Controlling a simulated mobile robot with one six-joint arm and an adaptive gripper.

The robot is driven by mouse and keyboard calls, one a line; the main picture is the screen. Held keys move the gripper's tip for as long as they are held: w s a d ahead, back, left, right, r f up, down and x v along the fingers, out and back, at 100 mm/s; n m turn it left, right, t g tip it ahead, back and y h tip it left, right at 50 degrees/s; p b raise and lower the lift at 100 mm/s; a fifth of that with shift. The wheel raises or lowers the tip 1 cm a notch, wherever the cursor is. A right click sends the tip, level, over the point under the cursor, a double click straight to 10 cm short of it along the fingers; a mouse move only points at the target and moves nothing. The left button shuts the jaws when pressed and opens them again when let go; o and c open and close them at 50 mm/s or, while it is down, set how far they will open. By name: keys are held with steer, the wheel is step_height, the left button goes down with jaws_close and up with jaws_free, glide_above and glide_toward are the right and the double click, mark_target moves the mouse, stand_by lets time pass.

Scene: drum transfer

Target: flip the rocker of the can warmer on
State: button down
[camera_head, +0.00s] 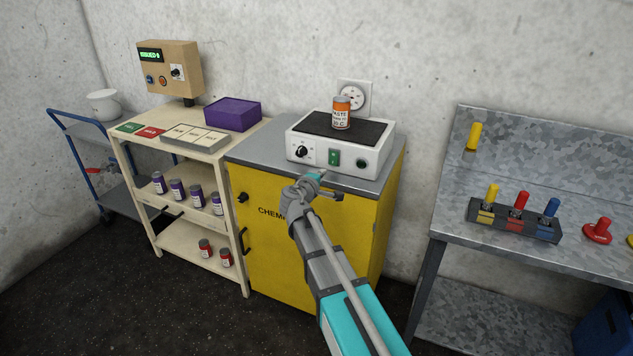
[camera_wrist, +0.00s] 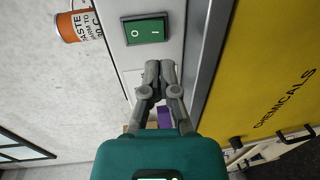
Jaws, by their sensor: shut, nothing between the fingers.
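The can warmer (camera_head: 376,156) is a white box with a black top plate, standing on the yellow cabinet. Its green rocker (camera_head: 334,157) is in the middle of the front face; in the wrist view the rocker (camera_wrist: 146,31) shows the marks O and I. I cannot tell which side is pressed in. A dark green round lamp (camera_head: 361,163) is to its right. An orange can labelled PASTE (camera_head: 341,112) stands on the plate. My gripper (camera_head: 322,174) is in front of the warmer, just below the rocker. In the wrist view its fingers (camera_wrist: 160,66) are shut and empty, near the rocker; contact is not visible.
A black knob (camera_head: 302,152) is left of the rocker. The grey top of the yellow chemicals cabinet (camera_head: 268,225) runs below the warmer's front. A shelf (camera_head: 158,133) with a purple box (camera_head: 233,113) stands left, and a metal bench (camera_head: 580,253) right.

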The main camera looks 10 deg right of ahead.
mark_target(332, 164)
steer(key=shift+b+x, duration=0.4)
steer(key=shift+x, duration=3.05)
steer(key=shift+w+d+f, duration=0.15)
steer(key=shift+w, duration=0.15)
steer(key=shift+s, duration=0.1)
steer(key=shift+s+a+f, duration=0.1)
steer(key=shift+s+a, duration=0.25)
steer(key=shift+s, duration=0.4)
steer(key=s+a+f+b, duration=0.1)
steer(key=s+a+b, duration=0.1)
steer(key=s+a, duration=0.4)
steer(key=s, duration=0.4)
steer(key=shift+s+a+f, duration=0.15)
steer(key=shift+s+f, duration=0.1)
steer(key=shift+f, duration=0.05)
